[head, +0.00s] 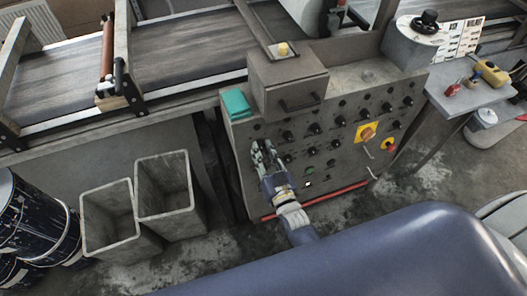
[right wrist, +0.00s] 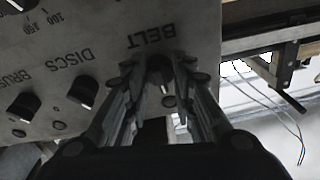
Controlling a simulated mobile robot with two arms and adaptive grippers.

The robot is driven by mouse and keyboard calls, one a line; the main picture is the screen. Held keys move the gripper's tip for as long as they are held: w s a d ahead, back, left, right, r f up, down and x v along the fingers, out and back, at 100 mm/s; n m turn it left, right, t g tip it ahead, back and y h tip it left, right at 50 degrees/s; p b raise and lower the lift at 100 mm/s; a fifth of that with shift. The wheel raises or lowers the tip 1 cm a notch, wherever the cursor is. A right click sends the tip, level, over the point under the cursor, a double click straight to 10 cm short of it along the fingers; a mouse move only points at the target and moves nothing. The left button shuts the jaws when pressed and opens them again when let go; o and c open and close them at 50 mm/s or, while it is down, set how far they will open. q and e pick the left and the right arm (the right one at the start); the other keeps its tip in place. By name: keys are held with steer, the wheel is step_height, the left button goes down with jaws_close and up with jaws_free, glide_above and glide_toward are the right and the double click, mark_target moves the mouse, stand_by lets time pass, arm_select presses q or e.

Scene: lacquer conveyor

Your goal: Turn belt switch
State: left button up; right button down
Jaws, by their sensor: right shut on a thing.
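The grey control panel (head: 240,190) stands below the conveyor in the head view, with rows of black knobs. My right gripper (head: 263,150) is at the left part of this panel. In the right wrist view the belt switch (right wrist: 159,68), a dark round knob under the upside-down label BELT, sits between the fingertips of my right gripper (right wrist: 160,82). The fingers are shut on it from both sides and hide part of it. The knob's pointer position is hard to read. My left gripper is not in view.
The DISCS knob (right wrist: 83,92) and another black knob (right wrist: 23,106) are left of the gripper in the wrist view. A grey box (head: 288,82) and a teal cloth (head: 236,103) sit above the panel. Two open bins (head: 165,158) stand left. A yellow-backed switch (head: 367,133) is at right.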

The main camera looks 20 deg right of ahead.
steer(key=m+h, duration=0.1)
steer(key=m, duration=0.3)
steer(key=m+h, duration=0.1)
steer(key=m, duration=0.2)
steer(key=shift+a+m, duration=0.2)
steer(key=shift+m, duration=0.2)
steer(key=c, duration=1.3)
jaws_free()
steer(key=s, duration=1.2)
steer(key=shift+a, duration=0.35)
